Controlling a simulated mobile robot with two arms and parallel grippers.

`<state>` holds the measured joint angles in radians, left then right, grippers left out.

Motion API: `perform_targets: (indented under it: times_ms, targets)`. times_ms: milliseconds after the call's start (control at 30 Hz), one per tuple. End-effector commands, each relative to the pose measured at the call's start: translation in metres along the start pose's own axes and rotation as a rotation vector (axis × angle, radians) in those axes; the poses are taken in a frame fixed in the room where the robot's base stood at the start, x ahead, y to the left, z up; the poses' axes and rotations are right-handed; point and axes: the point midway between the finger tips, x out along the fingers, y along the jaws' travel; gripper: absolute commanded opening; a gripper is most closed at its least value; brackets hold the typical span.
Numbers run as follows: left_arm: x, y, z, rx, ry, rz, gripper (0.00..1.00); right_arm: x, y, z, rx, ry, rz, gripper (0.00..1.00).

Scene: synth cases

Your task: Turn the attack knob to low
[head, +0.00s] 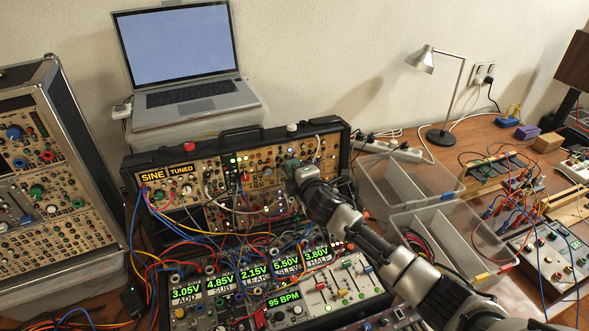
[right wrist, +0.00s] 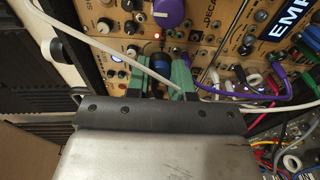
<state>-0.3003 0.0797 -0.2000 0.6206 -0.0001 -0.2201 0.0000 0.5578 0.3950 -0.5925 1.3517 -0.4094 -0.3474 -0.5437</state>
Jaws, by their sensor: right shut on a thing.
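My right gripper (head: 303,174) reaches the upper modular synth case from the lower right in the head view. In the right wrist view its green-padded fingers (right wrist: 160,68) are closed around a dark knob (right wrist: 157,62) on the tan panel. The knob is mostly hidden between the fingers, and no attack label or pointer can be read. My left gripper is not in view.
White and purple patch cables (right wrist: 280,83) run close to the fingers. Tangled cables (head: 230,228) hang below the upper case. A laptop (head: 180,60) stands behind, another case (head: 45,180) at left. Clear bins (head: 450,235) and a lamp (head: 440,90) are at right.

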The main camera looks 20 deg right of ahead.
Motion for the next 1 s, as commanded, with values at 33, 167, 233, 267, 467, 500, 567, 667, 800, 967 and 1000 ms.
perform_targets:
  times_ms: [33,167,233,267,467,500,567,667,800,967,1000]
  targets:
    - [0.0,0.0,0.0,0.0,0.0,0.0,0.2,0.0,-0.001,0.0,-0.001,0.0,-0.001,0.0]
    - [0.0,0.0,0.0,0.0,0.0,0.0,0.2,0.0,-0.001,0.0,-0.001,0.0,-0.001,0.0]
    - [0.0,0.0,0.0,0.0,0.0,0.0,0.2,0.0,-0.001,0.0,0.0,0.0,-0.001,0.0]
    - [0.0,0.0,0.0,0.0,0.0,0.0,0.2,0.0,-0.001,0.0,0.0,0.0,-0.001,0.0]
    - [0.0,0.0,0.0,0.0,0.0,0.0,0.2,0.0,-0.001,0.0,0.001,0.0,-0.001,0.47]
    - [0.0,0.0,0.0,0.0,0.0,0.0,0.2,0.0,-0.001,0.0,0.001,0.0,-0.001,0.48]
    - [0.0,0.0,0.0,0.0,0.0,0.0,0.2,0.0,0.0,0.0,0.001,0.0,-0.001,0.48]
    - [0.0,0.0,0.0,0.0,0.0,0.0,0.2,0.0,0.0,0.0,0.001,0.0,-0.001,0.48]
    - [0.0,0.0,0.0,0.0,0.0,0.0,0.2,-0.002,-0.001,0.0,0.001,0.0,-0.001,0.48]
    - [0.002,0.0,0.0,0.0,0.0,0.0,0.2,-0.015,-0.002,0.0,0.001,0.001,0.0,0.48]
    - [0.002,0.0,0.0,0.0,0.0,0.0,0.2,-0.021,-0.002,0.0,0.001,0.001,-0.001,0.48]
